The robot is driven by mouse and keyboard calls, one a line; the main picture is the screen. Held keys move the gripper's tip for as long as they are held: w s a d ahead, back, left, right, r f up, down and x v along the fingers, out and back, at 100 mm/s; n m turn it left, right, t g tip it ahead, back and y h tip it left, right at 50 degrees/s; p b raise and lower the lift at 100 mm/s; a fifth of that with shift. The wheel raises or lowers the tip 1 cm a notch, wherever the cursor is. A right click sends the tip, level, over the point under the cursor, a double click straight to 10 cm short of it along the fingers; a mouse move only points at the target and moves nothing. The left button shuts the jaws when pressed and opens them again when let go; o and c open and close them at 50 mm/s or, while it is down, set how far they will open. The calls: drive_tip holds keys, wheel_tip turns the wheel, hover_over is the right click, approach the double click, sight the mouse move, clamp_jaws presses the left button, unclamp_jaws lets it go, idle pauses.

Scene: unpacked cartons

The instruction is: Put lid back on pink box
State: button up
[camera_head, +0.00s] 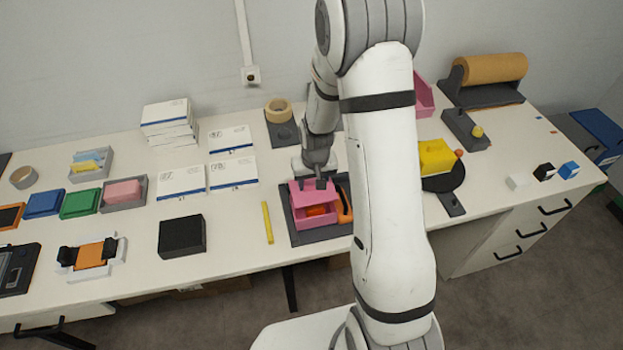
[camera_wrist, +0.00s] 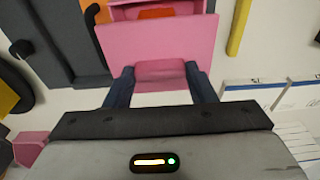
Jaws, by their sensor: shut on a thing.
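The pink box (camera_head: 318,222) stands on a dark grey mat, with an orange item (camera_head: 317,210) showing inside its open front. My gripper (camera_head: 314,183) is above the back of the box, pointing down. It is shut on the tab of the pink lid (camera_wrist: 155,47), which is a flat panel in the wrist view. My gripper's dark fingers (camera_wrist: 160,88) sit on both sides of the tab. The lid is tilted over the box opening; I cannot tell whether it touches the box. The box edge (camera_wrist: 125,12) shows beyond the lid.
An orange-and-black tool (camera_head: 344,205) lies right of the box on the grey mat (camera_head: 318,237). A yellow stick (camera_head: 267,222) lies to its left, with a black block (camera_head: 181,236) farther left. White cartons (camera_head: 181,181) stand behind. A yellow box (camera_head: 436,157) stands right of my arm.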

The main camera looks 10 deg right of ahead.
drive_tip(key=shift+w+f+b, duration=0.1)
drive_tip(key=shift+f+b, duration=0.2)
drive_tip(key=shift+b, duration=0.65)
drive_tip(key=b, duration=0.4)
drive_tip(key=shift+r, duration=0.4)
drive_tip(key=shift+s+r+b, duration=0.3)
drive_tip(key=shift+r+b, duration=0.15)
drive_tip(key=shift+b, duration=0.8)
drive_tip(key=shift+s+r+b, duration=0.25)
drive_tip(key=shift+r+b, duration=0.15)
drive_tip(key=shift+b, duration=0.05)
drive_tip(key=shift+f+b, duration=1.6)
drive_tip(key=shift+f, duration=0.75)
drive_tip(key=shift+r, duration=0.2)
drive_tip(key=shift+f, duration=0.1)
